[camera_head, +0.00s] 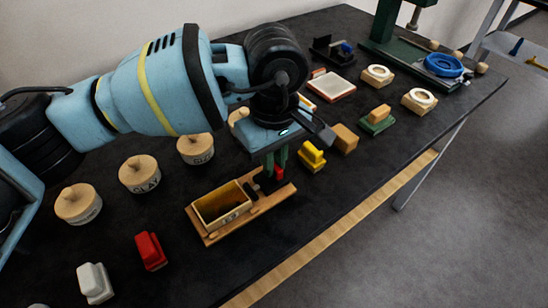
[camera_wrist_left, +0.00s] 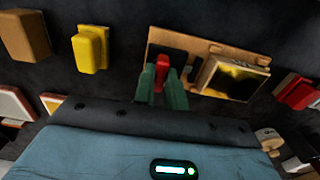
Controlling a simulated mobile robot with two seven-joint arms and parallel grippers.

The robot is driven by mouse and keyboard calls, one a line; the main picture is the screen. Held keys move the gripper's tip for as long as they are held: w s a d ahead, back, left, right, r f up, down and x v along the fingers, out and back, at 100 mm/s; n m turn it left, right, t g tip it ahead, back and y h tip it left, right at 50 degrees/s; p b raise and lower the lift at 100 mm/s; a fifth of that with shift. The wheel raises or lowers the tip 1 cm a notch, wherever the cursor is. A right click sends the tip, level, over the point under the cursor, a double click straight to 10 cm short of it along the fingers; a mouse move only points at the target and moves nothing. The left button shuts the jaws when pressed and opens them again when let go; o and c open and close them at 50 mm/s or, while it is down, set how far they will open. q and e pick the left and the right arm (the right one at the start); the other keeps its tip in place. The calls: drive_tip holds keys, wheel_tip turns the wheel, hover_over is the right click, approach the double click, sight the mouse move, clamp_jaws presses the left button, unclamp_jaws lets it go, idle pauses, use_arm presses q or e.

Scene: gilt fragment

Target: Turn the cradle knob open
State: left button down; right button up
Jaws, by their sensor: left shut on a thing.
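The cradle (camera_head: 236,228) is a wooden base holding an open box with a brassy inside (camera_head: 222,205). A red knob (camera_head: 279,173) stands on a black block at the cradle's right end. My left gripper (camera_head: 275,165) reaches down with its green fingers shut on the red knob. In the left wrist view the red knob (camera_wrist_left: 161,70) shows between the two green fingertips, and the box (camera_wrist_left: 235,78) lies to the right. The fingers partly hide the knob, so its exact turn is hard to tell. My right gripper is not in view.
A yellow block (camera_head: 312,156) and a tan block (camera_head: 344,139) stand close to the right of my left gripper. Wooden-lidded jars (camera_head: 140,174) stand to the left. A red block (camera_head: 151,251) and a white block (camera_head: 95,283) are nearer the front.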

use_arm(q)
drive_tip(key=c, duration=1.4)
unclamp_jaws()
drive_tip(key=shift+c, duration=0.2)
drive_tip(key=shift+r, duration=0.1)
drive_tip(key=shift+r, duration=3.9)
drive_tip(key=shift+f, duration=0.1)
